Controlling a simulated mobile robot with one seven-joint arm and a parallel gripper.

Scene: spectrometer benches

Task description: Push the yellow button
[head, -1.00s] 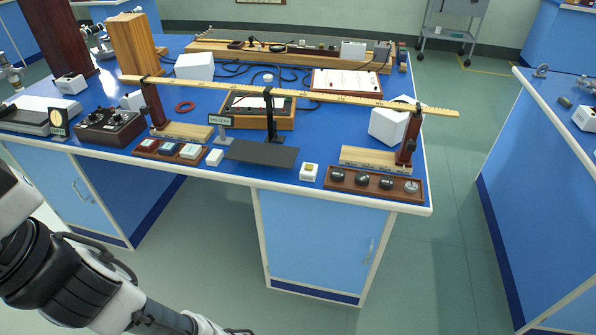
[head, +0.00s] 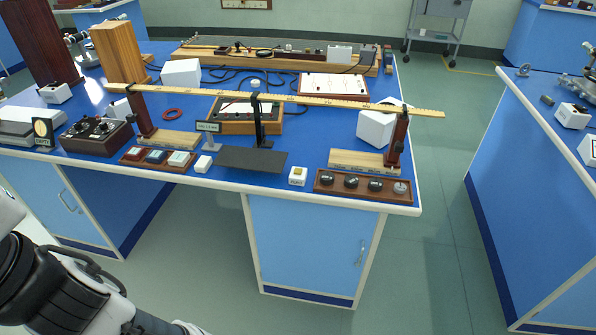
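A small white box with a yellow top, which looks like the yellow button (head: 298,175), sits near the front edge of the blue bench (head: 320,115). It stands between a dark flat plate and a wooden tray of black knobs. My arm shows at the lower left, in front of and below the bench edge. My gripper is outside the picture, so its fingers cannot be seen. Nothing of mine touches the button.
The tray of knobs (head: 366,197) is right of the button, the dark plate (head: 250,160) left. A long ruler (head: 300,99) spans two stands behind. Open floor (head: 430,240) lies right, before another bench (head: 560,190).

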